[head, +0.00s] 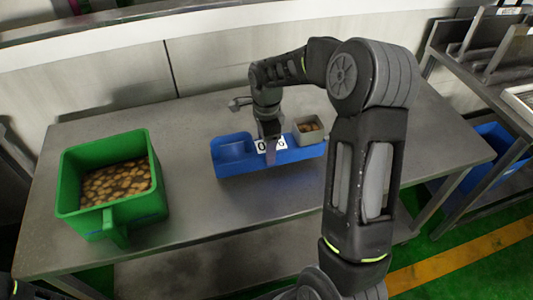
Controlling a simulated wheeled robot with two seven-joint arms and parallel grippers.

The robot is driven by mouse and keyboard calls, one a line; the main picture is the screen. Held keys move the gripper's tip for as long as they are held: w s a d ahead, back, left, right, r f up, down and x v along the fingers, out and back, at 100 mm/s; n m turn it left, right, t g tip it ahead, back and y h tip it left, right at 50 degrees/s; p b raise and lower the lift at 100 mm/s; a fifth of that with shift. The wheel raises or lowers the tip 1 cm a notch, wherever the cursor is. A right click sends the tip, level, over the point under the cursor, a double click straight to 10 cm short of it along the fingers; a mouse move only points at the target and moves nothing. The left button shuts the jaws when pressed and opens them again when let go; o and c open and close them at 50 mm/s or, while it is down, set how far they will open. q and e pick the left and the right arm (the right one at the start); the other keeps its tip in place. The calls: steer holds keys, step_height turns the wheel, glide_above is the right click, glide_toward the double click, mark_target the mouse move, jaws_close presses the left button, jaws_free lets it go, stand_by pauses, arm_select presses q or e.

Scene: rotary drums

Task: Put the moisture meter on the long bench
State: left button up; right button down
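A grey metal bench (270,205) fills the middle of the head view; I cannot tell whether it is the long bench. A blue tray-like holder (240,170) stands on it, with a rounded hollow at its left and a white plate (281,144) marked with digits on its front. I cannot make out for certain which thing is the moisture meter. My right arm reaches over the bench, and its gripper (270,148) points down at the holder, in front of the white plate. Its fingers are too small and overlapped to read. My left gripper is out of view.
A green bin (75,190) with brown lumps stands at the bench's left. A small grey box (309,137) with brown contents sits at the holder's right end. A grey rack (480,85) stands at the right, with a blue bin (490,165) below. The bench's front middle is clear.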

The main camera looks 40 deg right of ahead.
steer(key=shift+f+p, duration=0.35)
steer(key=shift+f, duration=1.45)
steer(key=shift+f, duration=0.2)
steer(key=shift+c, duration=1.4)
jaws_free()
steer(key=shift+r, duration=0.15)
step_height(320, 180, up, 12)
steer(key=shift+r+b, duration=0.1)
steer(key=shift+b, duration=0.65)
